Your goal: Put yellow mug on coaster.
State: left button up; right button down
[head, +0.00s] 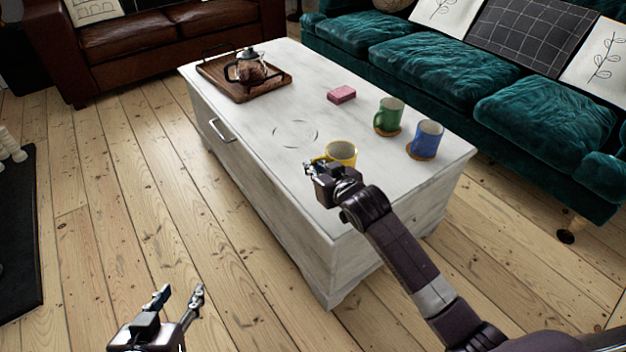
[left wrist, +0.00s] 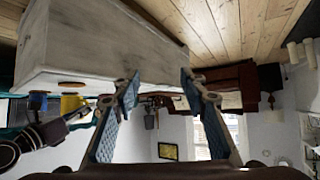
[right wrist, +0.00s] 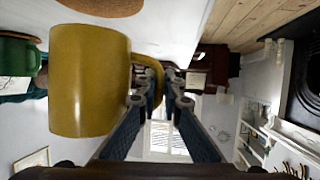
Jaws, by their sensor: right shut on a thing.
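The yellow mug (head: 343,149) is at the near end of the white coffee table (head: 240,100). My right gripper (head: 316,172) is shut on its handle; the mug body and handle show in the right wrist view (right wrist: 90,80). That view, upside down, shows a brown coaster (right wrist: 102,6) on the tabletop, apart from the mug. In the left wrist view, a coaster (left wrist: 72,83) shows with a gap to the yellow mug (left wrist: 70,104), so the mug appears held above the table. The head view hides this coaster. My left gripper (head: 180,292) is open and empty over the floor.
A green mug (head: 389,114) and a blue mug (head: 427,138) stand on coasters near the mug's right. A pink sponge-like block (head: 341,94) and a wooden tray (head: 218,78) with a glass pot are further back. A thin ring (head: 296,133) marks the clear middle.

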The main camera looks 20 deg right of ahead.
notch_tip(320, 180, down, 3)
jog(key=shift+f+b, duration=0.2)
jog(key=shift+b, duration=0.45)
jog(key=shift+f, duration=0.1)
pick_arm(q)
jog(key=w+d+r+t+h, duration=0.1)
jog(key=w+d+r+t, duration=0.1)
jog(key=r, duration=0.4)
jog(key=shift+w+r+t, duration=0.4)
jog(key=shift+w+t, duration=0.5)
jog(key=shift+w, duration=0.1)
pick_arm(e)
jog(key=c, duration=2.5)
grip_release()
jog(key=shift+f, duration=0.15)
jog(key=o, duration=0.4)
pick_arm(q)
jog(key=shift+a, duration=0.1)
pick_arm(e)
jog(key=shift+s, duration=0.1)
